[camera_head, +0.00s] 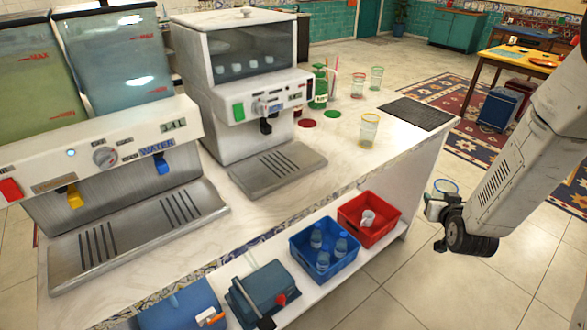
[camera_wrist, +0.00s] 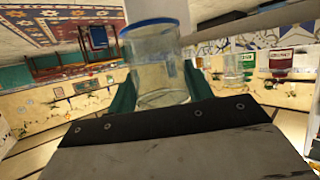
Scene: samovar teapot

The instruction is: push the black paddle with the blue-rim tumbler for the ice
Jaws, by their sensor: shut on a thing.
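The blue-rim tumbler (camera_wrist: 157,65) is clear and empty-looking, held between the green fingers of my gripper (camera_wrist: 160,88) in the wrist view. In the head view, my gripper (camera_head: 437,212) is off the right end of the counter, over the tiled floor, with the tumbler's blue rim (camera_head: 446,186) showing just above it. The ice machine (camera_head: 245,85) stands mid-counter, with ice cubes behind its window. Its black paddle (camera_head: 266,126) hangs under the front panel, above a slotted drip tray (camera_head: 278,170). My gripper is well to the right of the paddle, not touching it.
A yellow-rim tumbler (camera_head: 369,132) stands near the counter's front edge, by a dark mat (camera_head: 417,113). Red-rim (camera_head: 357,86) and green-rim (camera_head: 376,78) tumblers and a green bottle (camera_head: 320,88) stand behind. The water dispenser (camera_head: 110,120) is left. Blue (camera_head: 325,272) and red (camera_head: 370,240) crates sit below.

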